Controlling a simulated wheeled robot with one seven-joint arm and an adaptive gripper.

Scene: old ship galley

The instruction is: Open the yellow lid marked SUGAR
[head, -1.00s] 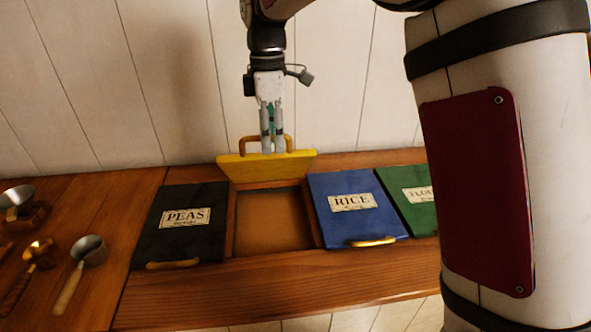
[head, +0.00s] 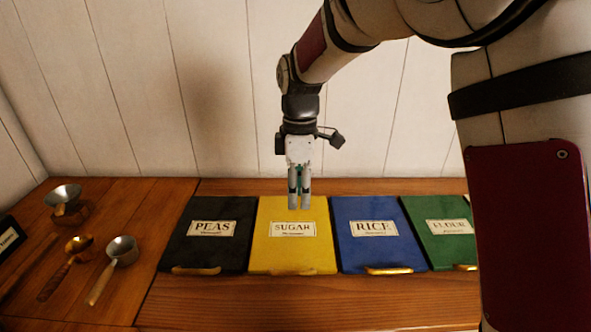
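The yellow lid marked SUGAR (head: 290,250) lies flat and closed in the counter, between the black PEAS lid and the blue RICE lid. Its brass handle (head: 293,272) shows along the front edge. My gripper (head: 299,207) points down over the back part of the yellow lid, above it or close to it; the exact gap cannot be told. Its two fingers are close together, with a narrow gap between them and nothing visible held. The handle is clear of the fingers.
The black PEAS lid (head: 208,252), blue RICE lid (head: 377,249) and green FLOUR lid (head: 443,242) lie closed alongside. A plank wall (head: 130,90) rises behind the counter.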

